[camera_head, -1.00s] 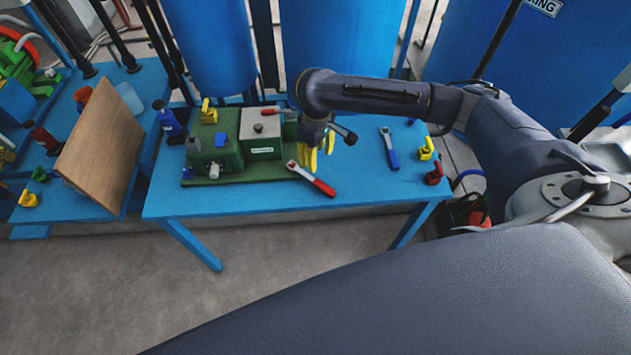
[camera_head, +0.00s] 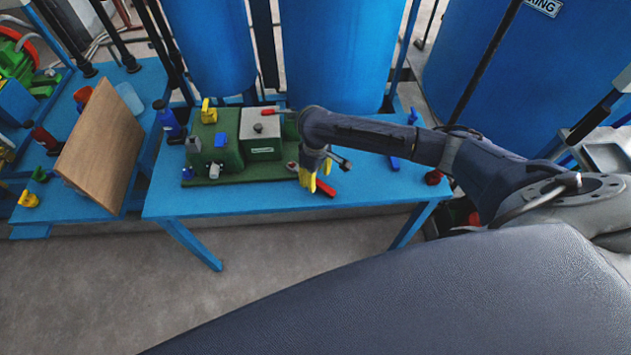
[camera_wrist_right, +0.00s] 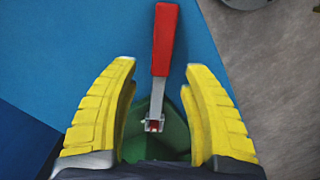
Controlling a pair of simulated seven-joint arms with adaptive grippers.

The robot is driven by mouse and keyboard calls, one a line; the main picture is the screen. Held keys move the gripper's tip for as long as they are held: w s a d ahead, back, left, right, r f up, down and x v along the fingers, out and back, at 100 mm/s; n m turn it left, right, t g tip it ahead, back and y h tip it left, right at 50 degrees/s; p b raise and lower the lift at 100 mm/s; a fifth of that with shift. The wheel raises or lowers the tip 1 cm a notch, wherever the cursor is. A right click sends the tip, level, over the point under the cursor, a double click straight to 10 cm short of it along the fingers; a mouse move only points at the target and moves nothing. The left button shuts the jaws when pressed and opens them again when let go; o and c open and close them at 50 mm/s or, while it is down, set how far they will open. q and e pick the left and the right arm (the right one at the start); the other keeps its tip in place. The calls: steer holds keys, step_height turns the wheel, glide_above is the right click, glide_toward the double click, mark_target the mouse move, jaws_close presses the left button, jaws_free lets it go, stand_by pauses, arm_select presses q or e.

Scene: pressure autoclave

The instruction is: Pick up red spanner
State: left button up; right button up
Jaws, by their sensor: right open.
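My right gripper (camera_head: 317,184) has yellow fingers, points down and is above the spanner. In the right wrist view the gripper (camera_wrist_right: 160,75) is open and empty. There the spanner's red handle (camera_wrist_right: 164,40) extends beyond the fingertips and its metal jaw lies between the two fingers. How far the fingers are above it I cannot tell. My left gripper is not in view.
The green machine (camera_head: 230,158) stands left of my gripper on the blue table (camera_head: 235,198). A blue spanner (camera_head: 393,162) is partly hidden behind my right arm. A red valve (camera_head: 433,177) sits near the right edge. The table's front is mostly clear.

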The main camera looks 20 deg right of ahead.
steer(key=shift+f, duration=1.3)
jaws_close()
